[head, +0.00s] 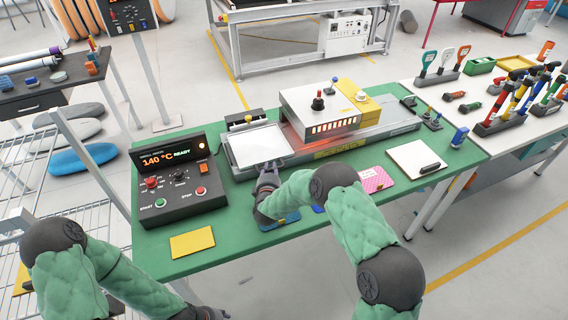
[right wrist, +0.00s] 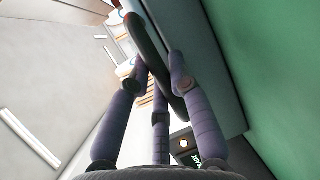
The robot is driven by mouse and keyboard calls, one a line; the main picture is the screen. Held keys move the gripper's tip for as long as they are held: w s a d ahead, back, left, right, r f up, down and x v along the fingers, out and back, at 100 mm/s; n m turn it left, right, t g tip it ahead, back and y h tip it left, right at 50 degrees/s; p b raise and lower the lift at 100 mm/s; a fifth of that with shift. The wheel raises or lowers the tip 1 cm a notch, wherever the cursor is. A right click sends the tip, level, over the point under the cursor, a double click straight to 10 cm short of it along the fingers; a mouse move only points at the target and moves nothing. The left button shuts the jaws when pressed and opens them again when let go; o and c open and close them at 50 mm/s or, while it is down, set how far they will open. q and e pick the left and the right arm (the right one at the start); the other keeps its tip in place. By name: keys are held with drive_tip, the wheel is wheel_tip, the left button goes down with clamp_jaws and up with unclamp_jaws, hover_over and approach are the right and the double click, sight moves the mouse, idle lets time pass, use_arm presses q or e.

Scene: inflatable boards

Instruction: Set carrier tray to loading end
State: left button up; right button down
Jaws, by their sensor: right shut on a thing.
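The carrier tray (head: 256,146) is a flat pale plate at the left end of the long grey machine bed, left of the glowing heater housing (head: 318,100). My right gripper (head: 268,168) is at the tray's front edge. In the right wrist view its fingers (right wrist: 160,80) close around a dark curved handle (right wrist: 148,48) with a red tip; the handle's join to the tray is hidden. My left gripper (head: 207,314) is only partly visible at the bottom edge, away from the tray, and its fingers cannot be made out.
A control box (head: 180,178) reading 140 °C READY stands left of the machine. A yellow pad (head: 192,243), a pink pad (head: 374,179) and a notepad (head: 416,160) lie on the green bench (head: 290,238). A tool table stands at right.

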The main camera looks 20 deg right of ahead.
drive_tip(key=shift+s+a+f, duration=0.1)
drive_tip(key=shift+a, duration=0.45)
drive_tip(key=c, duration=1.3)
unclamp_jaws()
drive_tip(key=shift+a, duration=0.1)
drive_tip(key=shift+o, duration=1)
drive_tip(key=shift+a, duration=0.1)
drive_tip(key=v, duration=1.2)
